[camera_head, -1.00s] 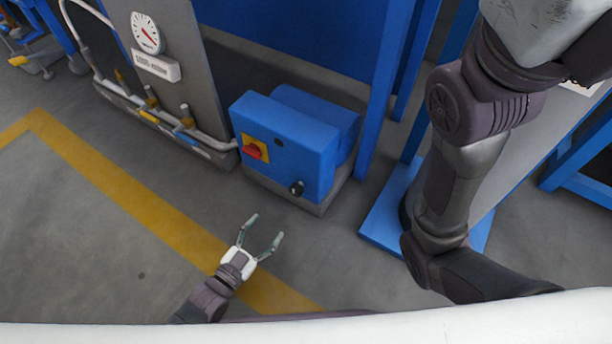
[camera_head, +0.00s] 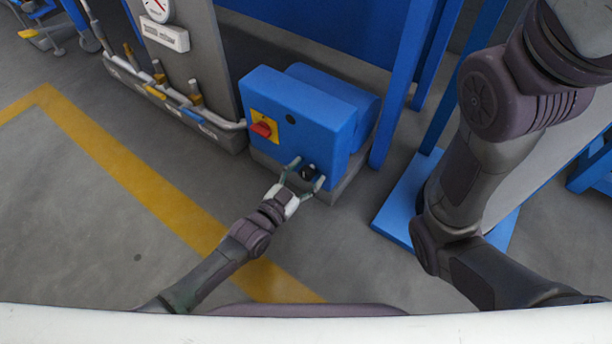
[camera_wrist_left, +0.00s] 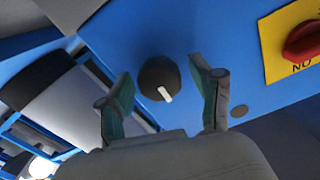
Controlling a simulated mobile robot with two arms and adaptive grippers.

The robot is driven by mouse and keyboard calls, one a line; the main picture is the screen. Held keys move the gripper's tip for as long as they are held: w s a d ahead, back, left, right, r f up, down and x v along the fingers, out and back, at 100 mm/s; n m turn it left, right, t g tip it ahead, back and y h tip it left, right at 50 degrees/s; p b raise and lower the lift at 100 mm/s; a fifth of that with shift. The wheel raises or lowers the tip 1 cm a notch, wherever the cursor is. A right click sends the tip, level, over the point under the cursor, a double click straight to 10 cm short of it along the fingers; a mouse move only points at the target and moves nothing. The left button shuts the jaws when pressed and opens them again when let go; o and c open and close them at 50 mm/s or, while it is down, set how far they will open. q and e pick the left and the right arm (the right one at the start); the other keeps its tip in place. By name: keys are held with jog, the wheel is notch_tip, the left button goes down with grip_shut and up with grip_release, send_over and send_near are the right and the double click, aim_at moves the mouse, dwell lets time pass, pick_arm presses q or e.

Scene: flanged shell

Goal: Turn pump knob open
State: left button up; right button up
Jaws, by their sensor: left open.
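The blue pump box (camera_head: 290,105) stands on the floor in the middle of the head view. The black pump knob is low on its front face. In the left wrist view the knob (camera_wrist_left: 158,78) is round with a white pointer mark aimed to the lower right. My left gripper (camera_head: 307,172) is open, with its fingers reaching up to the box on either side of the knob. In the wrist view, the left gripper (camera_wrist_left: 163,95) has its fingertips left and right of the knob, apart from it. My right gripper is out of view.
A red switch on a yellow plate (camera_head: 264,127) is on the same face, up and left of the knob; it also shows in the wrist view (camera_wrist_left: 303,42). Pipes with valves (camera_head: 190,115) run along the left. Open floor with a yellow line lies in front.

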pick_arm(q)
jog(key=c, duration=1.1)
jog(key=shift+c, duration=0.2)
